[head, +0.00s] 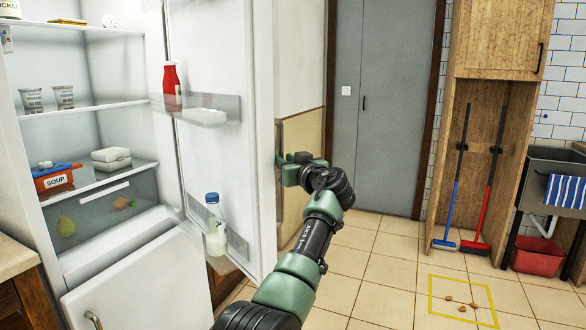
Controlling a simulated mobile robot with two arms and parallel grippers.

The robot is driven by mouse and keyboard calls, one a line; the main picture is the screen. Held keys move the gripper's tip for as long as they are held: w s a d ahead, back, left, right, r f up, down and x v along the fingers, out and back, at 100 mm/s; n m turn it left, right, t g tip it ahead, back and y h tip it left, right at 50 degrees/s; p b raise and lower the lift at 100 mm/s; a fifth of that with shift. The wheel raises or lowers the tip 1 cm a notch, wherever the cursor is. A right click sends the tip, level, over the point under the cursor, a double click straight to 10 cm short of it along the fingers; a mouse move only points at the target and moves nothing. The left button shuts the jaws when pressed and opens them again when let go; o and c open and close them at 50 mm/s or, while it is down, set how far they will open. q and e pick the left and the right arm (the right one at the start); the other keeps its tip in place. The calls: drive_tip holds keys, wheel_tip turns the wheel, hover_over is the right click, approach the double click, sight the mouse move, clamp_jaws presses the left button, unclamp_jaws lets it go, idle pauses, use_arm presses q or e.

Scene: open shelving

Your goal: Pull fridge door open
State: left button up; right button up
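The fridge door (205,60) stands wide open, its inner side with shelves facing me. The fridge interior (110,75) is open to view on the left.
A red bottle (172,87) and a milk bottle (215,225) stand in the door shelves. The closed lower door (150,285) is below the fridge compartment. Tiled floor (375,270) is clear to the right, apart from small bits inside a yellow square (432,295). A broom cupboard (500,60) stands beyond.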

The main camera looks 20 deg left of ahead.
use_arm(q)
drive_tip(key=shift+v, duration=2.4)
use_arm(e)
drive_tip(key=shift+w+r, duration=0.35)
drive_tip(key=shift+r, duration=0.25)
use_arm(q)
drive_tip(key=shift+d, duration=0.1)
